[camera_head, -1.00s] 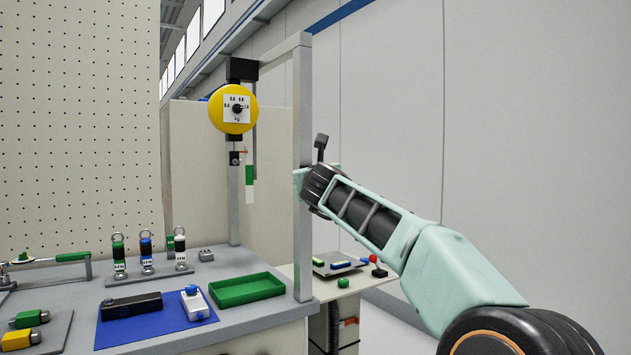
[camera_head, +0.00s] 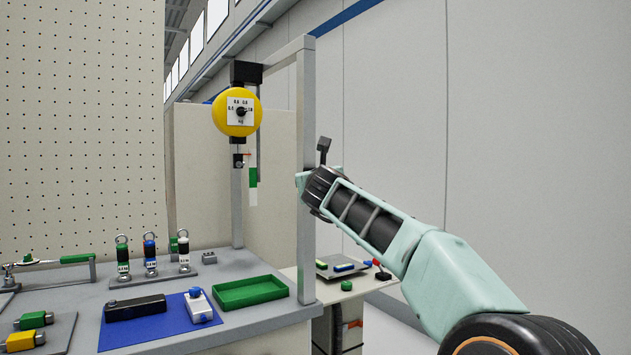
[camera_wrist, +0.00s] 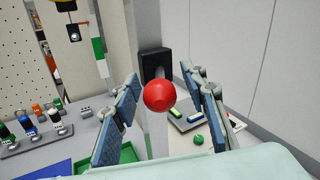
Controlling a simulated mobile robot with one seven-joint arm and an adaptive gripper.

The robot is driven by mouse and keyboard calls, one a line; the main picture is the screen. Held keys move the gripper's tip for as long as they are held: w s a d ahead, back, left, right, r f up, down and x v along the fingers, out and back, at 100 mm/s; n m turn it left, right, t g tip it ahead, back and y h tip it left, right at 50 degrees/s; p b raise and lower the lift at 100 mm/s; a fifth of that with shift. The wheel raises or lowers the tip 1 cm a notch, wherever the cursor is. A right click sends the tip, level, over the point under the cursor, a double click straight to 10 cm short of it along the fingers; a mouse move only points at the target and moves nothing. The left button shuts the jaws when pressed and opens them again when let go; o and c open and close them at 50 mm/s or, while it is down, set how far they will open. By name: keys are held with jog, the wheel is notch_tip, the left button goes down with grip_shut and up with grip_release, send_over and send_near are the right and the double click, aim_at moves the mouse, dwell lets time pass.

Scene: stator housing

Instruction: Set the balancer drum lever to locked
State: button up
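The balancer drum (camera_head: 237,112) is yellow with a white dial plate and dark pointer, and hangs from the frame's top arm. Its lower edge shows at the top of the wrist view (camera_wrist: 66,4). In the wrist view a red ball knob (camera_wrist: 160,95) appears in front of a black plate (camera_wrist: 155,63) on the grey post; it looks like a lever's end, its shaft hidden behind the ball. My gripper (camera_wrist: 162,118) is open, with one finger pad on each side of the knob in the picture. No contact shows. In the head view my arm hides the knob.
The grey post (camera_head: 306,180) stands beside my gripper. A green tray (camera_head: 250,292), a blue mat (camera_head: 165,332) and several eyebolt weights (camera_head: 150,260) are on the bench. A side table (camera_head: 335,290) with small coloured parts stands behind.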

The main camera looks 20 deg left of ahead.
jog(key=shift+s, duration=0.1)
jog(key=shift+v, duration=1)
jog(key=v, duration=0.9)
jog(key=shift+s+d, duration=0.25)
jog(key=shift+s, duration=0.05)
